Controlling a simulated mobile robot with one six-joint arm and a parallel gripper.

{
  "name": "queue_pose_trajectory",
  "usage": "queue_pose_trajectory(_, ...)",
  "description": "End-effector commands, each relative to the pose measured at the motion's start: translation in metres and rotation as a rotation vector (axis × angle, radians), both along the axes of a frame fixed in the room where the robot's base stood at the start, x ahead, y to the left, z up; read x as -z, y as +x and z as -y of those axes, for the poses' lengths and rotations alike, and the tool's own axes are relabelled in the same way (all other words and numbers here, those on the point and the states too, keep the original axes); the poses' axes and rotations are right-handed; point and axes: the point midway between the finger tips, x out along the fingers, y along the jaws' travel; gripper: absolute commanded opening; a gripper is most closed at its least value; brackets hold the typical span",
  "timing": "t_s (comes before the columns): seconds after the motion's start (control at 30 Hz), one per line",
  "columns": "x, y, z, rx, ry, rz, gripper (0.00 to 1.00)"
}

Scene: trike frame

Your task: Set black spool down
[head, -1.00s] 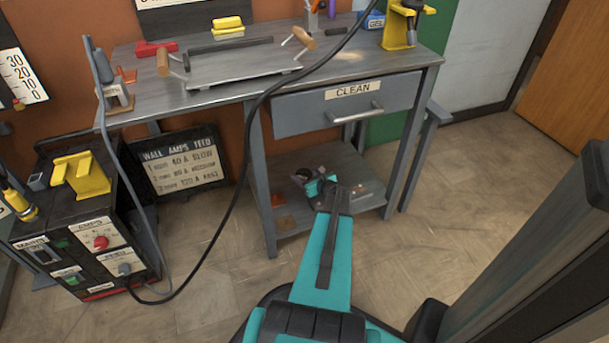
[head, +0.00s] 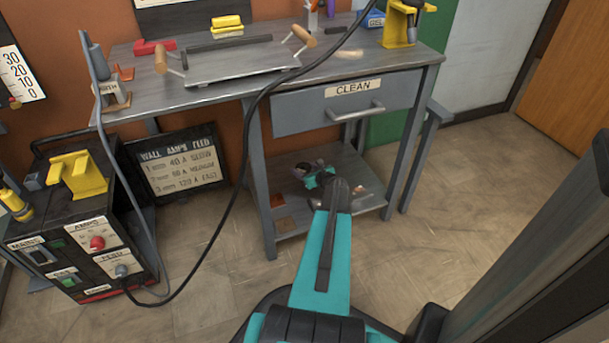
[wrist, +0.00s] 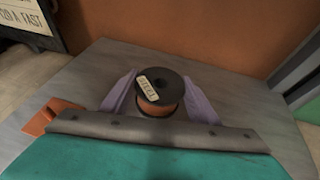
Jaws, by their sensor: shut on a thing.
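The black spool (wrist: 160,86), with an orange-brown winding and a small pale label on its top, is upright between the lavender fingers of my gripper (wrist: 158,97) in the wrist view. The fingers are shut on it from both sides. In the head view my gripper (head: 316,178) reaches over the lower shelf (head: 335,212) of the grey bench, with the dark spool (head: 302,168) partly visible at its end. The spool is at or just above the shelf; I cannot tell whether its base touches, because the fingers and wrist hide it.
An orange piece (wrist: 50,116) lies on the shelf at the left in the wrist view. Bench legs (head: 260,185) stand beside the shelf and the drawer marked CLEAN (head: 345,104) hangs above. A black cable (head: 246,150) hangs in front of the bench.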

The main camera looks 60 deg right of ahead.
Motion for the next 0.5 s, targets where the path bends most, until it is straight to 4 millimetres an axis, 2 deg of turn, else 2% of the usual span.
queue_pose_trajectory(0.03, 0.012, -0.001, -0.001, -0.001, 0.002, 0.0, 0.24)
queue_pose_trajectory(0.2, 0.028, 0.0, -0.001, -0.001, 0.002, 0.0, 0.24)
queue_pose_trajectory(0.5, 0.031, 0.0, -0.002, -0.001, 0.001, 0.001, 0.24)
